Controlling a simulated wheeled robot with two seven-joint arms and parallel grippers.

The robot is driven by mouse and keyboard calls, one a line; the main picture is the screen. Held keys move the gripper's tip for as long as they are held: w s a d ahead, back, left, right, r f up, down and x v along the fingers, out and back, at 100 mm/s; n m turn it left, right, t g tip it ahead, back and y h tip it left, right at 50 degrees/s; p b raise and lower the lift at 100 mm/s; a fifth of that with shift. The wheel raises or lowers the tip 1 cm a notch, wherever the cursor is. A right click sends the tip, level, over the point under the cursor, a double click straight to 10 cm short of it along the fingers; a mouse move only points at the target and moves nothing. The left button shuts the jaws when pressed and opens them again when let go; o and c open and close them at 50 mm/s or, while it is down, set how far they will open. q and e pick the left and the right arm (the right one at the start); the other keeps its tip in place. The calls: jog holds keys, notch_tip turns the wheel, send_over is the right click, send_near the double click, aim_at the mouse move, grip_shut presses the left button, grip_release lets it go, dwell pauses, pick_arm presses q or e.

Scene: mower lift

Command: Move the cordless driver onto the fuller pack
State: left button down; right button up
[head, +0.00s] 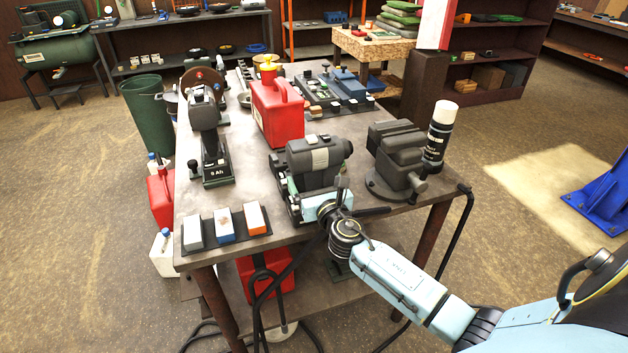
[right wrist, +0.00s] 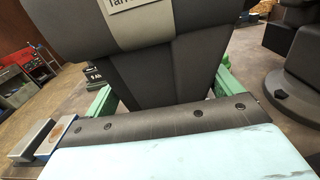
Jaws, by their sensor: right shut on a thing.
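The cordless driver (head: 318,152), a dark grey body with a pale label and a black nose pointing right, is near the front middle of the bench. My right gripper (head: 303,194) is shut on its handle. In the right wrist view the driver (right wrist: 150,60) stands between the green fingers of the right gripper (right wrist: 163,95). Its foot is hidden, so I cannot tell whether it touches the bench. A dark pack marked 9 Ah (head: 217,173) is on the left, with another dark tool (head: 205,112) standing at it. The second pack cannot be made out. My left gripper is not in view.
A red can (head: 278,112) stands just behind the driver. A vise (head: 398,155) and a spray can (head: 439,133) are on the right. A tray with three blocks (head: 226,238) lies at the front left. Bare bench (head: 245,175) shows between pack and driver.

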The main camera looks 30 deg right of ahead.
jog(key=o, duration=1.6)
jog(key=shift+r, duration=0.4)
jog(key=shift+o, duration=0.2)
jog(key=shift+s+f, duration=0.2)
jog(key=shift+f, duration=0.15)
jog(key=v, duration=1.3)
jog(key=shift+r, duration=0.3)
jog(key=s+f+m+g+y+b, duration=0.1)
jog(key=s+f+m+g, duration=0.25)
jog(key=f, duration=0.75)
jog(key=s+f+m+g+b, duration=0.1)
jog(key=s+f+m+g, duration=0.3)
jog(key=f, duration=0.8)
jog(key=s+f+m+g+y+b, duration=0.15)
jog(key=s+f+m, duration=0.35)
jog(key=f, duration=0.6)
jog(key=s+a+f+m+g+b, duration=0.1)
jog(key=s+a+f+m+g, duration=0.2)
jog(key=s+f+m, duration=0.6)
jog(key=s+a+f+m+g+y+b, duration=0.1)
jog(key=s+a+f+m+g, duration=0.2)
jog(key=s+f+m, duration=0.6)
jog(key=s+f+g, duration=0.1)
jog(key=s+f, duration=0.1)
jog(key=s, duration=0.7)
jog(key=shift+a+g, duration=0.3)
